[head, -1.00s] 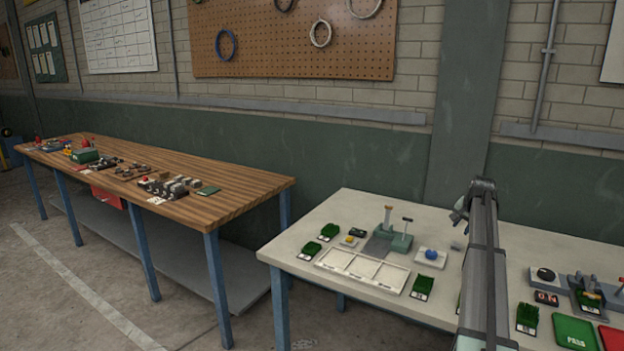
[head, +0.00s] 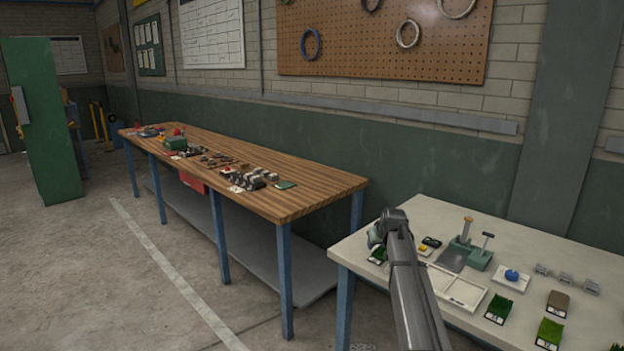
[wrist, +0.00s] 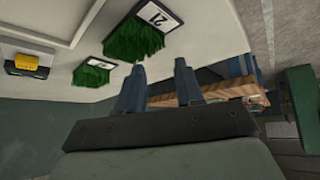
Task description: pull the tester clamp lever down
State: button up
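A grey-green bench device (head: 480,259) stands at the back of the white bench, with a tan upright post (head: 466,230) and a dark T-shaped handle (head: 486,240) standing up. I cannot tell whether either is the tester clamp lever. The device with upright parts at the bench's right end in the earlier view is outside the current frames. My gripper (head: 376,238) is at the bench's left end, left of the device and apart from it. In the wrist view my gripper's two fingers (wrist: 160,86) are spread with nothing visible between them.
A white divided tray (head: 467,294) lies partly behind my arm. Turf samples (head: 499,309), a blue ball (head: 512,275) on a white plate and small grey metal pieces (head: 566,279) lie rightward. The wrist view shows turf samples (wrist: 134,42). A wooden bench (head: 300,187) stands left.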

jog(key=s+a+f+n+y, duration=0.1)
jog(key=s+a+f+n, duration=0.15)
jog(key=a, duration=0.55)
jog(key=s+a+f+n, duration=0.1)
jog(key=a+f+n, duration=0.15)
jog(key=a, duration=0.65)
jog(key=s+d+f+m+g, duration=0.1)
jog(key=s+d+f+g, duration=0.1)
jog(key=s+f, duration=0.8)
jog(key=s+d+f+m+g, duration=0.15)
jog(key=s+f, duration=0.55)
jog(key=f, duration=0.7)
jog(key=s+d+f+m+g, duration=0.1)
jog(key=s+d+f+g, duration=0.1)
jog(key=s+f, duration=0.5)
jog(key=s+d+f+m+g+h, duration=0.15)
jog(key=s+f, duration=0.25)
jog(key=s, duration=0.6)
jog(key=s+d+f+g, duration=0.1)
jog(key=s+f+g, duration=0.1)
jog(key=s+f, duration=0.5)
jog(key=s+d+f+m+g, duration=0.1)
jog(key=s+g, duration=0.1)
jog(key=s, duration=1.2)
jog(key=s+d+f+m+g, duration=0.1)
jog(key=s+g, duration=0.2)
jog(key=s, duration=1.2)
jog(key=shift+d, duration=0.4)
jog(key=shift+o, duration=0.3)
